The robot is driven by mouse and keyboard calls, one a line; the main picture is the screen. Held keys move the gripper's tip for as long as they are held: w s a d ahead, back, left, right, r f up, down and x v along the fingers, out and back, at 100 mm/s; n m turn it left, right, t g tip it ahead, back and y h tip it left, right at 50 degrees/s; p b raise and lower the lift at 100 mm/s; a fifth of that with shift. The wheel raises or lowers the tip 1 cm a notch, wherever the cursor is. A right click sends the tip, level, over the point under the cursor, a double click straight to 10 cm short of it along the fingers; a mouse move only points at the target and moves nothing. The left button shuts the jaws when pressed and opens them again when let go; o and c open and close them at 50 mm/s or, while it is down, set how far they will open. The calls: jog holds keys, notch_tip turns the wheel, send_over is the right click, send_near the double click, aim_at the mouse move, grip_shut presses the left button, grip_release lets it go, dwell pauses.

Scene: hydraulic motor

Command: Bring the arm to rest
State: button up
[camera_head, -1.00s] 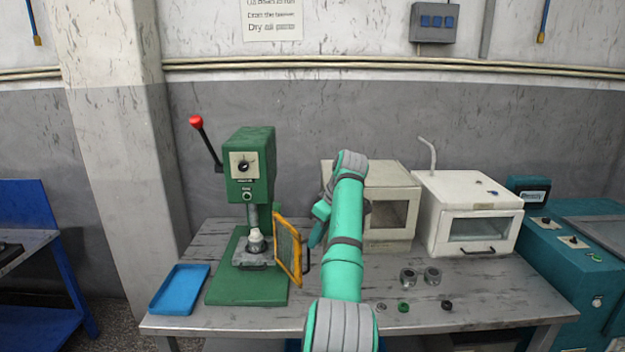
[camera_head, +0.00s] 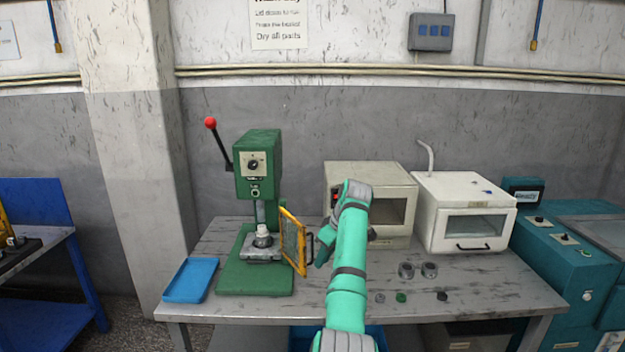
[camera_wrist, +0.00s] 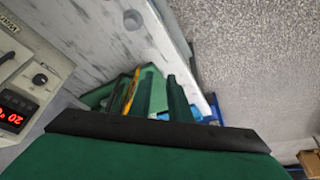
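My arm (camera_head: 350,262) is teal with grey joints. In the head view it rises from the bottom edge, over the front of the bench, and bends at a grey elbow in front of the beige box oven. Its far end hangs down and left, beside the press's open yellow guard.
The green press (camera_head: 258,165) with its yellow guard (camera_head: 292,242) stands left, beside a blue tray (camera_head: 190,280). The beige box (camera_head: 398,178) and white cabinet (camera_head: 465,200) stand behind. Several small metal parts (camera_head: 406,270) and a green ring (camera_head: 401,297) lie right of the arm.

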jog(key=s+d+f+m+t+h, duration=0.1)
jog(key=s+f+m+t, duration=0.1)
jog(key=f, duration=1.3)
jog(key=s+d+f+m+t+h, duration=0.1)
jog(key=s+f+m, duration=0.15)
jog(key=f, duration=1.25)
jog(key=s+f+m+t+h, duration=0.1)
jog(key=s+f+m+t, duration=0.15)
jog(key=s+f, duration=1.6)
jog(key=s+a+r+m+t, duration=0.1)
jog(key=s+r+t, duration=0.1)
jog(key=s, duration=1.1)
jog(key=s+a+r+t, duration=0.2)
jog(key=s+r, duration=0.1)
jog(key=s, duration=1.1)
jog(key=s+a+r+m+t, duration=0.2)
jog(key=s+r+t, duration=0.1)
jog(key=s+r, duration=1.5)
notch_tip(320, 180, up, 5)
jog(key=shift+s+a+f, duration=0.15)
jog(key=shift+s, duration=0.15)
